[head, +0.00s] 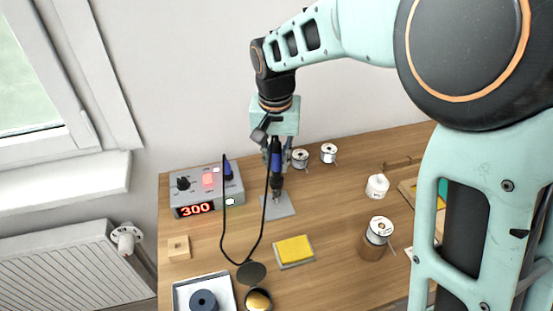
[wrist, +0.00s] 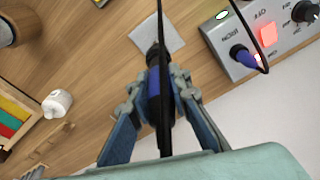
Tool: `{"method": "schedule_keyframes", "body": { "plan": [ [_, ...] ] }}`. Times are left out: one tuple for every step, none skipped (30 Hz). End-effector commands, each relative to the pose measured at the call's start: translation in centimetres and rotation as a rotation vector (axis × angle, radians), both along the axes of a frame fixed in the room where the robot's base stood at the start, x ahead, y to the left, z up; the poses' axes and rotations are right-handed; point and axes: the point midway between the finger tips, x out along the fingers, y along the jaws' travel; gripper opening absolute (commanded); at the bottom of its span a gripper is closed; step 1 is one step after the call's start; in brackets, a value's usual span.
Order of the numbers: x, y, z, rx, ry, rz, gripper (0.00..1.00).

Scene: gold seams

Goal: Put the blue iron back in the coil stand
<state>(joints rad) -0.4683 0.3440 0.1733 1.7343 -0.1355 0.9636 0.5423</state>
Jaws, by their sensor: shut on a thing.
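The blue iron (head: 276,162) is upright in my gripper (head: 277,150), its dark lower end pointing down over a grey square plate (head: 285,211). The wrist view shows the gripper fingers (wrist: 157,90) closed on both sides of the blue handle (wrist: 154,82), with the plate (wrist: 158,34) beyond. The plate looks like the base of the coil stand; I cannot tell any coil from the iron's dark lower part, nor whether they touch. A black cord (head: 253,250) hangs from the iron in a loop.
A grey station (head: 190,187) reading 300 stands left of the plate. A yellow sponge (head: 294,249) and an open tin (head: 258,299) are in front. Wire spools (head: 328,153) stand behind. A white bottle (head: 377,187) is right. The cord loop hangs between station and sponge.

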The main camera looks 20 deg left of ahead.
Motion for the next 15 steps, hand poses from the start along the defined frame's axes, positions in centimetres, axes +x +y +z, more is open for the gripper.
{"method": "schedule_keyframes", "body": {
  "plan": [
    [0.0, 0.0, -0.23, 0.0, 0.0, 0.0, 0.0],
    [0.0, 0.0, -0.3, 0.0, 0.0, 0.0, 0.0],
    [0.0, 0.0, -0.39, 0.0, 0.0, 0.0, 0.0],
    [0.0, -0.01, -0.45, 0.0, 0.0, 0.0, 0.0],
    [0.0, -0.01, -0.48, 0.0, 0.0, 0.0, 0.0],
    [0.0, -0.01, -0.51, 0.0, 0.0, 0.0, 0.0],
    [0.0, 0.0, -0.52, 0.0, 0.0, 0.0, 0.0],
    [0.0, 0.0, -0.52, 0.0, 0.0, 0.0, 0.0],
    [0.0, 0.0, -0.51, 0.0, 0.0, 0.0, 0.0],
    [0.0, -0.01, -0.5, 0.0, 0.0, 0.0, 0.0],
    [-0.01, 0.0, -0.5, 0.0, 0.0, 0.0, 0.0],
    [-0.01, -0.01, -0.5, 0.0, 0.0, 0.0, 0.0],
    [-0.01, -0.01, -0.51, 0.0, 0.0, 0.0, 0.0],
    [-0.01, -0.01, -0.51, 0.0, 0.0, 0.0, 0.18],
    [-0.01, -0.01, -0.51, 0.0, 0.0, 0.0, 0.23]
  ]
}}
